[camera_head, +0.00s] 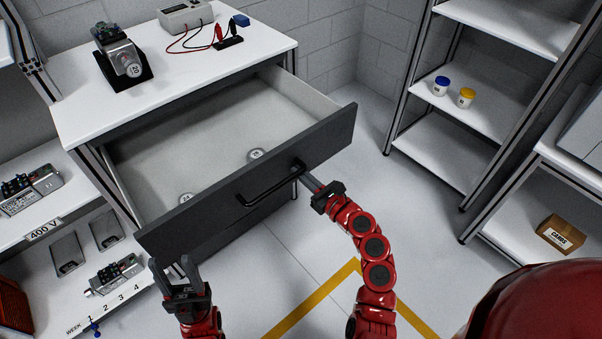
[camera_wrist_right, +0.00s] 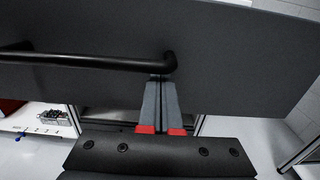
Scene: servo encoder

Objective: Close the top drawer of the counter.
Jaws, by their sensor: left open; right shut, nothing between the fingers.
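The top drawer (camera_head: 325,139) of the counter (camera_head: 203,66) is pulled out, with its dark front facing me and its pale inside showing. A black bar handle (camera_head: 270,186) runs along the front. Two small round pieces (camera_head: 256,154) lie in the drawer. My right gripper (camera_head: 308,180) is shut and empty, its fingertips at the right end of the handle. In the right wrist view its fingers (camera_wrist_right: 159,95) reach up to the handle's bent end (camera_wrist_right: 170,62); I cannot tell whether they touch. My left gripper (camera_head: 172,270) is open and empty, below the drawer front's left end.
On the counter top stand a servo-like device (camera_head: 122,58) and a meter (camera_head: 185,16) with leads. Shelves (camera_head: 470,100) with two small jars stand at right. A cardboard box (camera_head: 561,234) sits on a lower right shelf. Left shelves hold devices. The floor before the drawer is clear.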

